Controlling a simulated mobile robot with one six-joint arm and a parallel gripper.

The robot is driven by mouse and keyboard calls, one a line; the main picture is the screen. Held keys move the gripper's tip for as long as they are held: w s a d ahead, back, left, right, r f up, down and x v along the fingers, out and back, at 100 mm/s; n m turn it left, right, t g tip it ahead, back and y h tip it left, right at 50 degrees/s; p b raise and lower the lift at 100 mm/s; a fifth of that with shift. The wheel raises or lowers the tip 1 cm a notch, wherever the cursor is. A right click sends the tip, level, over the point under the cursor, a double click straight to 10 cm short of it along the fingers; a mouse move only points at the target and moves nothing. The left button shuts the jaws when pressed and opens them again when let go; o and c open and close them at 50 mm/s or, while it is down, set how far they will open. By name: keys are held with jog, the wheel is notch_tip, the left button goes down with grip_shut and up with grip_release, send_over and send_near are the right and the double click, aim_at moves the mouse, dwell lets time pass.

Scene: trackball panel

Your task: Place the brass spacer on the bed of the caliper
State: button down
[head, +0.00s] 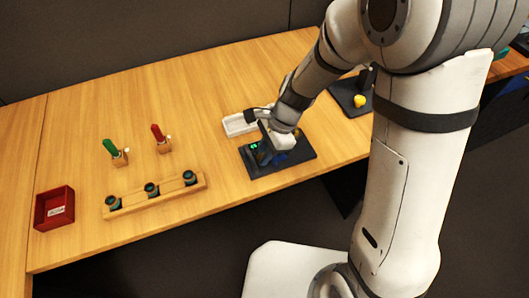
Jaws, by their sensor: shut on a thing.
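The caliper stands on a dark base plate (296,155) near the front edge of the table, in the middle of the head view. A small green readout (254,147) shows on its left side. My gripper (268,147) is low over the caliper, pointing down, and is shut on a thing. The fingertips and what they hold are hidden by the gripper and the caliper. I see no brass spacer lying anywhere else. The caliper's bed is largely covered, so I cannot tell whether the held thing touches it.
A white tray (236,126) lies just behind the caliper. A dark stand with a yellow ball (360,101) is to the right. A wooden rack with dark cups (152,197), green- and red-handled tools (109,147) and a red box (54,209) are left. The table's back middle is clear.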

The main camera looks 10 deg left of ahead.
jog(key=shift+f, duration=0.3)
jog(key=c, duration=1.3)
grip_release()
jog(key=shift+c, duration=0.2)
jog(key=p+v, duration=0.1)
jog(key=v, duration=1.1)
jog(key=s+d+r+n+t+h, duration=0.2)
jog(key=s+d+n, duration=0.3)
jog(key=d, duration=0.4)
jog(key=s+d+r+n+t+h, duration=0.1)
jog(key=s+d+r+n+t, duration=0.2)
jog(key=d, duration=0.7)
jog(key=shift+s+r+n+h, duration=0.4)
jog(key=shift+s+r+n, duration=0.5)
jog(key=shift+n, duration=1)
jog(key=shift+d, duration=0.1)
